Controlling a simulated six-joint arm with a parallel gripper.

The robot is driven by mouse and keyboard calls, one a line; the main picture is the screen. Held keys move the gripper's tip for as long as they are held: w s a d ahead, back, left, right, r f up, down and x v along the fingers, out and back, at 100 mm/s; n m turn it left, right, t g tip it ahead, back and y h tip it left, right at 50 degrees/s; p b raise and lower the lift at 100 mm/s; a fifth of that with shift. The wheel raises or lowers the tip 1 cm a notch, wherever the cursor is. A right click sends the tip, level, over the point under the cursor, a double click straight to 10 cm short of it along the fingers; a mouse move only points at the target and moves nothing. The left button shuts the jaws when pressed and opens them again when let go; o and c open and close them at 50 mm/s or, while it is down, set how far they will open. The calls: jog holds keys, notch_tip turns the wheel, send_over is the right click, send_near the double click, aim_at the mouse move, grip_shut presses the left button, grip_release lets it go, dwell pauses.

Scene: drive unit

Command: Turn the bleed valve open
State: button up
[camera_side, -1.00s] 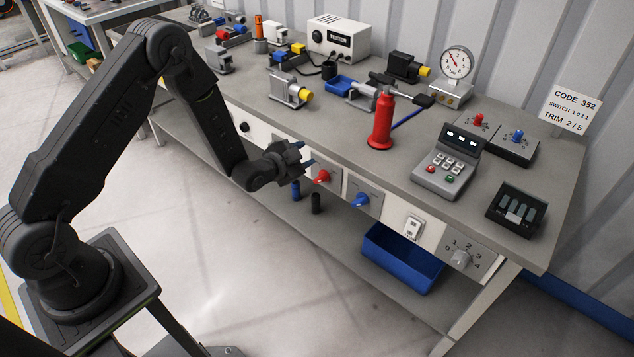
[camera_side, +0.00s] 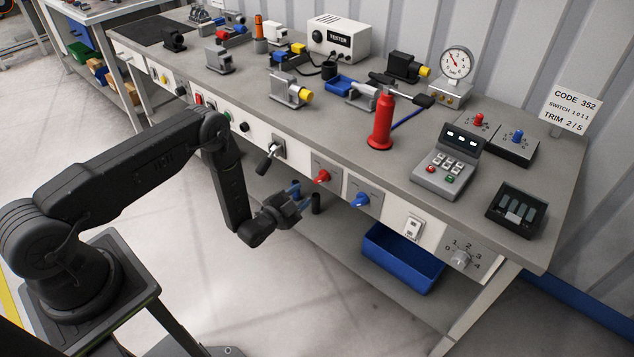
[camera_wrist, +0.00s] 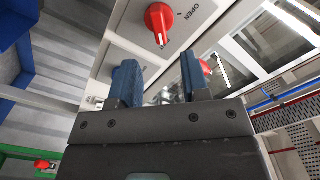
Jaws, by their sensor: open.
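On the bench's front panel, a red valve knob (camera_side: 321,177) sits on a grey plate. A blue knob (camera_side: 359,200) sits on a similar plate to its right. In the wrist view a red knob (camera_wrist: 158,20) shows on a plate lettered "OPEN", beyond the left fingertip. I cannot read which knob is labelled as the bleed valve. My gripper (camera_side: 299,192) is below and left of the red knob in the side view, apart from it. In the wrist view my gripper (camera_wrist: 157,78) has its two blue-padded fingers spread, with nothing held between them.
A black lever (camera_side: 270,157) projects from the panel left of the red knob. A white switch (camera_side: 413,226) and a numbered dial (camera_side: 461,258) are farther right. A blue bin (camera_side: 402,258) and a black cylinder (camera_side: 316,204) are on the lower shelf. Open floor lies before the bench.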

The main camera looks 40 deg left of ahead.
aim_at(318, 181)
jog(key=w, duration=0.7)
jog(key=shift+w, duration=0.35)
grip_shut()
